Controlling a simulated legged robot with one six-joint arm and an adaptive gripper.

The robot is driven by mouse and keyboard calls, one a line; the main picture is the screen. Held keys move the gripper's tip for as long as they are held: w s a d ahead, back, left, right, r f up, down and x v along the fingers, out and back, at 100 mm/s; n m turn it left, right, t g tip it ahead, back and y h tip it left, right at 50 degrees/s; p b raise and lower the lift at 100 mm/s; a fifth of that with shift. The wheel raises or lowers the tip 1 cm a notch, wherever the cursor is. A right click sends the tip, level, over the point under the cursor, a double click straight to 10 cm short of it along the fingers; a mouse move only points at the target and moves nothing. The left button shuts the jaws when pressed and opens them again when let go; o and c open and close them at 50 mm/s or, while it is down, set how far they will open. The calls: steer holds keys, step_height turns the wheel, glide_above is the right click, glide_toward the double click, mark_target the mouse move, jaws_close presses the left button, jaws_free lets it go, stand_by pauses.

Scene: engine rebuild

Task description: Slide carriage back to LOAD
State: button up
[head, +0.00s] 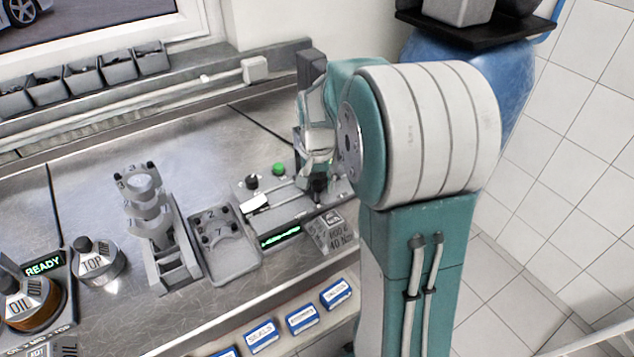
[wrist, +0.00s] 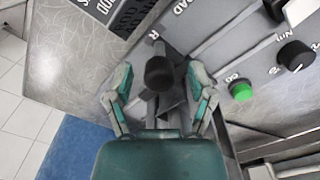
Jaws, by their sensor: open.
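The slide unit (head: 290,208) sits at the bench's right end, with pale rails, a green button (head: 279,169) and a small green-lit display (head: 280,237). A dark round-topped knob (head: 319,184) stands at its right end, below my gripper (head: 317,160). In the wrist view, the dark knob (wrist: 160,73) lies between the two open fingers of my gripper (wrist: 160,85), with gaps on both sides. Partial lettering ending in "AD" shows on the panel above it. My gripper and arm hide part of the unit's right end, and I cannot tell how the knob joins the carriage.
A grey tray (head: 247,270) and a stepped grey rack (head: 165,235) stand left of the unit. A engraved block (head: 331,231) sits in front of it. The wrist view shows a black dial (wrist: 296,55) near the green button (wrist: 241,90). The bench edge is close.

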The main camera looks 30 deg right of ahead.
steer(key=shift+a, duration=0.15)
steer(key=c, duration=0.8)
jaws_close()
steer(key=a, duration=0.8)
steer(key=shift+s+a, duration=0.15)
steer(key=shift+a, duration=0.25)
steer(key=shift+d, duration=0.1)
steer(key=shift+o, duration=2.4)
jaws_free()
steer(key=o, duration=0.3)
steer(key=shift+a, duration=0.3)
